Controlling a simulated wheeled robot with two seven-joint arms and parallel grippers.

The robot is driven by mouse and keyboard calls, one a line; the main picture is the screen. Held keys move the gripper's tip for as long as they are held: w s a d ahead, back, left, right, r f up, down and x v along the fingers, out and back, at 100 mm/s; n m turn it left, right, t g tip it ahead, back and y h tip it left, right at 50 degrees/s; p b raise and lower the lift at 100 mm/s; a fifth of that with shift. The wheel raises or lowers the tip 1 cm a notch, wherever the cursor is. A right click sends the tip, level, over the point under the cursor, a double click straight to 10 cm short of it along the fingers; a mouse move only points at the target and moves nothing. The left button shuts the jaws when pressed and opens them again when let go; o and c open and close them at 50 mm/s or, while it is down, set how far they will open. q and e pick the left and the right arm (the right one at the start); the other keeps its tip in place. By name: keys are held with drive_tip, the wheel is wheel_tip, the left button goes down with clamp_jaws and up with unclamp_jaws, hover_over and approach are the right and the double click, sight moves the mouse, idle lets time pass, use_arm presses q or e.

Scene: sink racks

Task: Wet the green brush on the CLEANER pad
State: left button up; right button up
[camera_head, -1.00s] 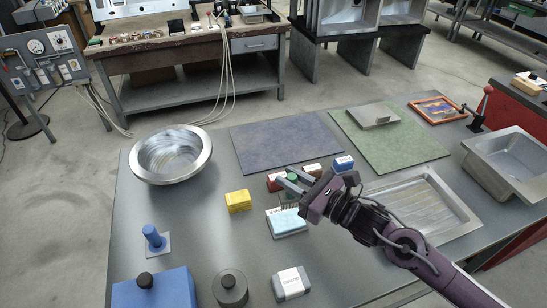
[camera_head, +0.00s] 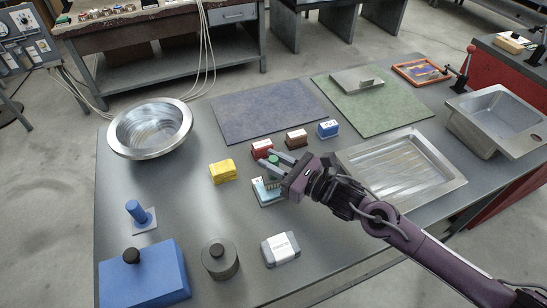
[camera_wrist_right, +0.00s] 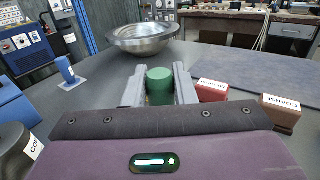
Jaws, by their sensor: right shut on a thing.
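My right gripper (camera_head: 268,158) is shut on the green brush (camera_head: 272,168), whose round green handle also shows between the fingers in the right wrist view (camera_wrist_right: 160,87). A light blue pad (camera_head: 266,196) with a white label lies right under the brush; the label is partly covered and I cannot read it. The brush's dark bristles overlap the pad's upper side, upright and low over it. Whether they touch is hard to tell. The right wrist view does not show the pad or bristles. My left gripper is not in view.
Behind the brush stand red (camera_head: 262,148), brown (camera_head: 296,138) and blue (camera_head: 328,129) blocks. A yellow block (camera_head: 222,171) lies left, a grey labelled block (camera_head: 281,249) in front. A metal bowl (camera_head: 151,130) and a steel tray (camera_head: 402,172) flank them.

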drive_tip(key=shift+s+f+b, duration=0.1)
drive_tip(key=shift+f+b, duration=0.65)
drive_tip(key=shift+b, duration=0.15)
idle(2.6)
wheel_tip(320, 180, up, 2)
drive_tip(key=shift+r+p, duration=0.1)
drive_tip(key=shift+p, duration=0.45)
drive_tip(key=shift+r+p, duration=1.15)
drive_tip(key=shift+r, duration=1.5)
